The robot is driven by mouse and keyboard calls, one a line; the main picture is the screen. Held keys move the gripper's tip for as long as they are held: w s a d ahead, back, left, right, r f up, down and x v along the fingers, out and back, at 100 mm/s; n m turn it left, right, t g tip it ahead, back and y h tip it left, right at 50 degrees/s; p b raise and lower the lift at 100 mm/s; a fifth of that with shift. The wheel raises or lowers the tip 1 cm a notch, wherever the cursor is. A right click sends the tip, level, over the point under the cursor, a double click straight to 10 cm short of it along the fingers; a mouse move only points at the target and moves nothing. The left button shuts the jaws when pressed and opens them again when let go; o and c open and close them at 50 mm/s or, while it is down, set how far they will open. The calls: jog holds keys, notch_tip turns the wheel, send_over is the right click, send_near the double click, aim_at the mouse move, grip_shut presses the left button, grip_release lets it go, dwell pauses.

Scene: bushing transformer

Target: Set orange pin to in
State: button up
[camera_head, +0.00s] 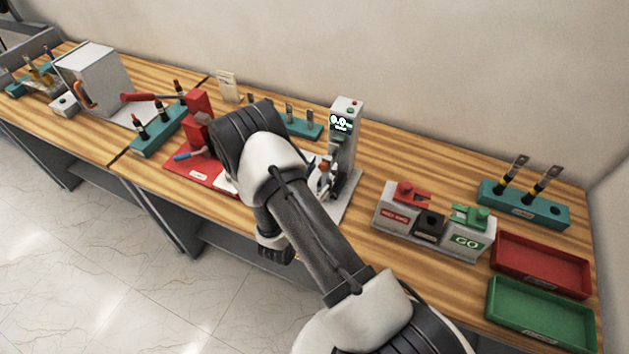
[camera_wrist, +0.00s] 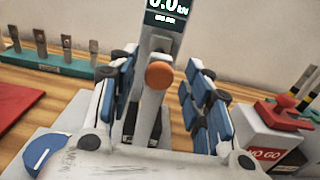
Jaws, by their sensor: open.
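The orange pin (camera_wrist: 159,75) shows as a round orange end on the front of the grey test stand (camera_wrist: 160,45), below its display. How far in the pin sits cannot be told from this angle. My gripper (camera_wrist: 162,64) is open in the wrist view, with one blue-padded finger on each side of the pin. A gap shows between the pin and each finger. In the head view the stand (camera_head: 345,125) is upright near the wall, its display reading about 0.0.
A grey fixture (camera_head: 395,216) with red NO GO and green GO parts stands right of the stand. Red (camera_head: 540,262) and green (camera_head: 540,312) trays lie at the far right. A teal rack (camera_head: 303,127) stands behind left. A red press-like tool (camera_head: 197,115) is further left.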

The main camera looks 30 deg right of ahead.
jog(key=v, duration=1.1)
jog(key=shift+s+a, duration=0.2)
jog(key=s+d+r+m+g+h+b, duration=0.2)
jog(key=s+d+r+m+g+b, duration=0.25)
jog(key=r+m+g, duration=0.3)
jog(key=s+d+r+m+g+y+b, duration=0.2)
jog(key=s+m+g+y+b, duration=0.15)
jog(key=s+m+g, duration=0.4)
jog(key=s+a+m+t+y+b, duration=0.3)
jog(key=a+m+t+y, duration=0.1)
jog(key=a+m+y, duration=0.1)
jog(key=s+a+r+m+t+y+b, duration=0.1)
jog(key=s+a+m+t+y+b, duration=0.3)
jog(key=a+y, duration=0.3)
jog(key=shift+s+a+r+m+t+y, duration=0.35)
jog(key=shift+a+m+t, duration=0.1)
jog(key=shift+m, duration=0.35)
